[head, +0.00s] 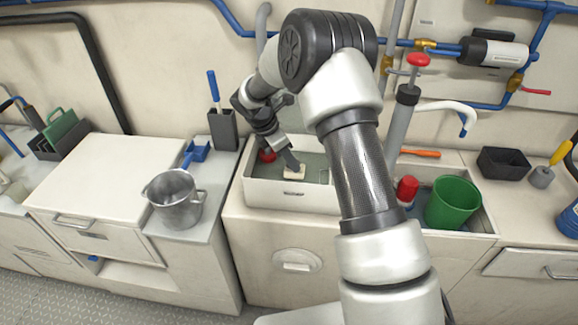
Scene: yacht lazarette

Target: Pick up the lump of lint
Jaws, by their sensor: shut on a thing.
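My gripper (291,165) reaches down into a white open-topped bin (290,194) with a grey-green inside on the counter. The gripper is shut on a small pale, cream-coloured lump (294,173), which looks like the lump of lint. The lump is at the fingertips, low inside the bin. I cannot tell whether it touches the bin's floor. The finger shapes are small and partly hidden by the wrist.
A red object (267,155) lies in the bin's left corner. A metal pot (174,199) stands left on the counter. A green bucket (453,203) and a red-capped item (406,190) stand right of my arm. Blue pipes (400,43) run along the wall.

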